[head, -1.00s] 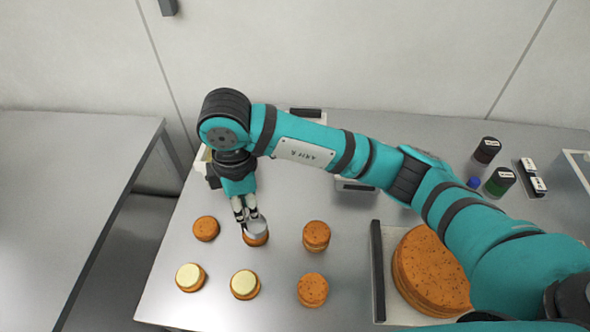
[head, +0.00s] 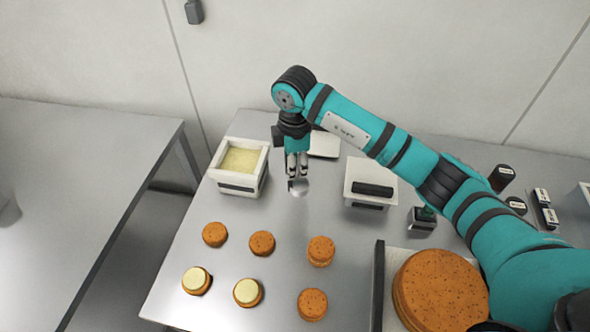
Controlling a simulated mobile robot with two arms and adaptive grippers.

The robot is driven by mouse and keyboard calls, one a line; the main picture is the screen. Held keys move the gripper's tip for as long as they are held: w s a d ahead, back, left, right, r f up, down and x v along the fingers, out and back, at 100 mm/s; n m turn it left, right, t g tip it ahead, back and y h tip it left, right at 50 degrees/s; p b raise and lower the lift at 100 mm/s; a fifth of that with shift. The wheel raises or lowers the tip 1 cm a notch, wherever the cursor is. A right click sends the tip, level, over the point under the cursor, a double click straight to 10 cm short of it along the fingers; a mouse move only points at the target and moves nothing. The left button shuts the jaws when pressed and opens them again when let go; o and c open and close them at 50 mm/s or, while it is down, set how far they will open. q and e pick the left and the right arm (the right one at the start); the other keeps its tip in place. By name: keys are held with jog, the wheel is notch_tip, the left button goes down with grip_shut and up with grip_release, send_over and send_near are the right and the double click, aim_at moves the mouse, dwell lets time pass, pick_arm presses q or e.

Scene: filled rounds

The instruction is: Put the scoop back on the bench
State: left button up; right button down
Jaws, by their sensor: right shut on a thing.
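My right gripper (head: 297,172) is shut on the scoop (head: 299,187), a small grey metal piece at its fingertips. The scoop hangs above the metal bench (head: 270,208), beyond the rows of rounds; I cannot tell its exact height. Much of the scoop's handle is hidden by the fingers. Two rounds at the front left have pale cream tops, one at the left (head: 196,280) and one beside it (head: 247,292). The other small rounds (head: 261,243) show brown tops. My left gripper is not in view.
A white tub of pale filling (head: 262,170) stands left of the gripper. A white box with a black handle (head: 362,170) stands to the right. A large stack of brown discs (head: 440,290) is at the front right.

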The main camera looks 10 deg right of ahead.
aim_at(295, 189)
jog(key=shift+f+p, duration=0.35)
jog(key=shift+f, duration=0.05)
notch_tip(295, 189, down, 2)
jog(key=shift+f+p, duration=0.1)
jog(key=shift+p, duration=0.45)
jog(key=shift+f, duration=0.25)
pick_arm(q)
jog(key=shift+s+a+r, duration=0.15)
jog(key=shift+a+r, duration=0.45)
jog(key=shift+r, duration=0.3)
pick_arm(e)
jog(key=shift+f, duration=0.2)
jog(key=c, duration=1.2)
grip_release()
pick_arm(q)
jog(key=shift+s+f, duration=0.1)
